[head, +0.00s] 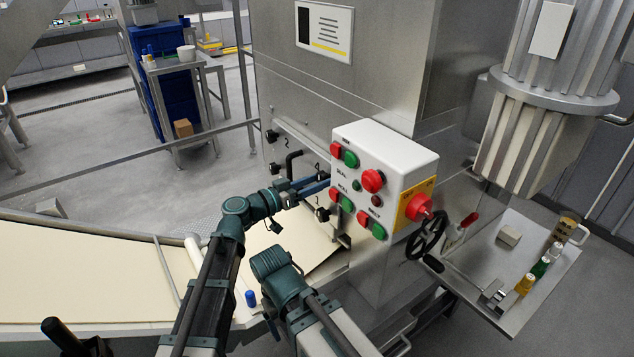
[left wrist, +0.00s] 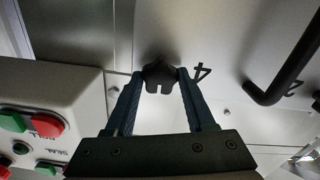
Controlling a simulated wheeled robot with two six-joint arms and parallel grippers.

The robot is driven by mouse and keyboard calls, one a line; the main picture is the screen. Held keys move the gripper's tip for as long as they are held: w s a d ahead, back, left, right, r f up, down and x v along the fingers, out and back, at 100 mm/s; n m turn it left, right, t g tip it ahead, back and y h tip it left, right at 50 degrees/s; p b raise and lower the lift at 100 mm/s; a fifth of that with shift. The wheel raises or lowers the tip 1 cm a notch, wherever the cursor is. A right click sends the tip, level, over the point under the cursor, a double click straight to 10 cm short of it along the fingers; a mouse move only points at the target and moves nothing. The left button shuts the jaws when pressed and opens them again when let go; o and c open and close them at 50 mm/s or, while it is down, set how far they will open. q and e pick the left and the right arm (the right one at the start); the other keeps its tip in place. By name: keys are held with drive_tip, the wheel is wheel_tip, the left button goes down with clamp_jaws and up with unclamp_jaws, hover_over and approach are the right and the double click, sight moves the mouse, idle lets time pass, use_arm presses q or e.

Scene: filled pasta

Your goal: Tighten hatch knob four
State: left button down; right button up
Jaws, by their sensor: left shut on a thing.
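Hatch knob four (left wrist: 160,72) is a black lobed knob beside the printed number 4 in the left wrist view. My left gripper (left wrist: 160,88) has its two blue fingers on either side of the knob and is shut on it. In the head view my left gripper (head: 314,186) reaches the steel hatch panel (head: 300,143) just left of the control box, and it mostly hides the knob there. The knob's turn angle cannot be read. My right gripper does not show.
The white control box (head: 385,155) with red and green buttons stands close to the right of my left gripper. A black bent handle (head: 291,163) and other black knobs, such as knob two (head: 271,136) and knob three (head: 322,214), sit on the hatch. A conveyor (head: 90,270) runs below.

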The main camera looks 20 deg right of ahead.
use_arm(q)
drive_tip(key=shift+s+f+m, duration=0.1)
drive_tip(key=shift+m, duration=0.2)
drive_tip(key=shift+c, duration=1.3)
unclamp_jaws()
drive_tip(key=v, duration=1.3)
drive_tip(key=shift+a, duration=0.4)
drive_tip(key=x, duration=1.3)
drive_tip(key=shift+d, duration=0.4)
drive_tip(key=shift+a, duration=0.1)
